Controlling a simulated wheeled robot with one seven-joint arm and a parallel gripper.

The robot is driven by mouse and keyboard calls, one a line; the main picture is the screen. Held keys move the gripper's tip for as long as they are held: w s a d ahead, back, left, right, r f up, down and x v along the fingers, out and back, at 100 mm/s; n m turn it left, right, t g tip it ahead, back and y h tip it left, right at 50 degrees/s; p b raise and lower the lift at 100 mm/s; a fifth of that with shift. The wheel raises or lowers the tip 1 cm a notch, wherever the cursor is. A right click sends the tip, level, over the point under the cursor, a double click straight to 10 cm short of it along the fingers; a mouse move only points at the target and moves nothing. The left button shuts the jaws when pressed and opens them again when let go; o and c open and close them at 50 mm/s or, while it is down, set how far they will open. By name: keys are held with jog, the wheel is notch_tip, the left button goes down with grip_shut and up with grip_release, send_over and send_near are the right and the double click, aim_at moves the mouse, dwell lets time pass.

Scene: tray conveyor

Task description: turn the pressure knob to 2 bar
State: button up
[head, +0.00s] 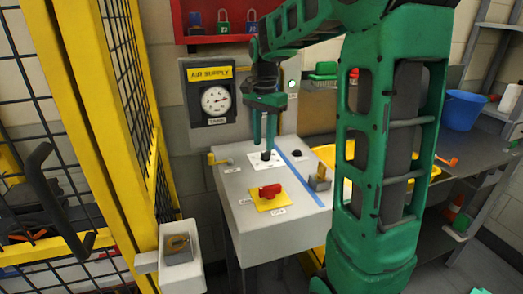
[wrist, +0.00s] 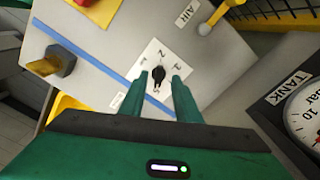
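The pressure knob (wrist: 158,74) is small and black, on a white numbered plate (wrist: 148,53). A 2 shows at the plate's far corner in the wrist view; the other marks are partly unclear. I cannot tell which mark the knob points to. In the head view the knob (head: 266,155) sits on top of the grey console (head: 235,189), just below my fingertips. My gripper (wrist: 160,76) points down with its fingers on either side of the knob, white plate showing between them and it. It is open. The AIR SUPPLY gauge (head: 216,101) hangs on the wall behind; its reading is too small to tell.
A red switch (head: 270,190) on a yellow plate, a brass-coloured lever (head: 319,180) and a yellow-handled valve (head: 218,160) stand on the console around the knob. A yellow fence post (head: 85,90) rises at left. A blue bucket (head: 461,109) stands on the right bench.

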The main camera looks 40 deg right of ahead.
aim_at(264, 153)
jog(key=shift+f, duration=2)
grip_shut()
